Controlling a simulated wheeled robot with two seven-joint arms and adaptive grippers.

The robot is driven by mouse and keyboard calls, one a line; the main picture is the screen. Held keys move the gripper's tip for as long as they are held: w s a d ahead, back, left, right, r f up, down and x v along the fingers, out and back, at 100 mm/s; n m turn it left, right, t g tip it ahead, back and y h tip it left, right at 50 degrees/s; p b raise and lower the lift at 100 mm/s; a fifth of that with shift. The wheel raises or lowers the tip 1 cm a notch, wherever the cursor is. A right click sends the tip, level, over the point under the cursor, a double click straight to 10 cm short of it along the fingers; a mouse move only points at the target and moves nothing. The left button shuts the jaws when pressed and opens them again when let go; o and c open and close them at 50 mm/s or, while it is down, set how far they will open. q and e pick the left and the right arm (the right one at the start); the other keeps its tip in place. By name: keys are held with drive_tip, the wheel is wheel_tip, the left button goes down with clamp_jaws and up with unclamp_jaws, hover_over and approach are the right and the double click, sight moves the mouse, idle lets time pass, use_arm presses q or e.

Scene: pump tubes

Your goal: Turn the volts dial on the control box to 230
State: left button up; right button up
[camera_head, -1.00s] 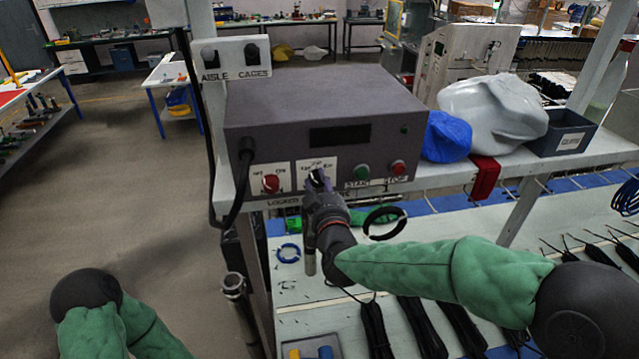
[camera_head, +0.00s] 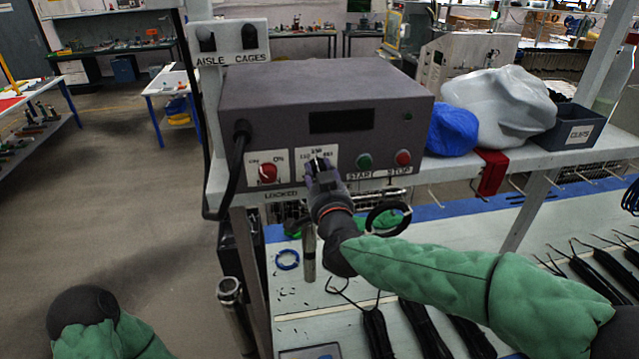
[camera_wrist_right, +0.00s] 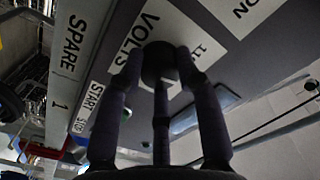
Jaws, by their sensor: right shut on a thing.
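The grey control box (camera_head: 315,95) stands on a shelf. Its volts dial (camera_wrist_right: 158,62) is a dark round knob on a white label (camera_head: 318,155), with numbers above it in the head view. The middle number, at the top, looks like 230. My right gripper (camera_head: 318,170) is at the front of the box, its fingers closed around the dial. In the right wrist view the fingers (camera_wrist_right: 160,90) surround the knob beside the word VOLTS. The fingers hide most of the dial, and I cannot clearly tell where its pointer stands. My left gripper is out of view.
A red knob (camera_head: 267,173) is left of the dial. The green START button (camera_head: 364,161) and red STOP button (camera_head: 403,158) are to its right, close to my gripper. A blue bag (camera_head: 452,130), a grey-white bag (camera_head: 500,105) and a dark bin (camera_head: 572,133) share the shelf.

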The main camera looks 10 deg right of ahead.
drive_tip(key=shift+d+r+m+b, duration=0.2)
drive_tip(key=shift+r+m+b, duration=0.45)
drive_tip(key=shift+m, duration=0.45)
drive_tip(key=o, duration=1.1)
drive_tip(key=shift+o, duration=0.2)
drive_tip(key=shift+f, duration=0.35)
drive_tip(key=s, duration=1.2)
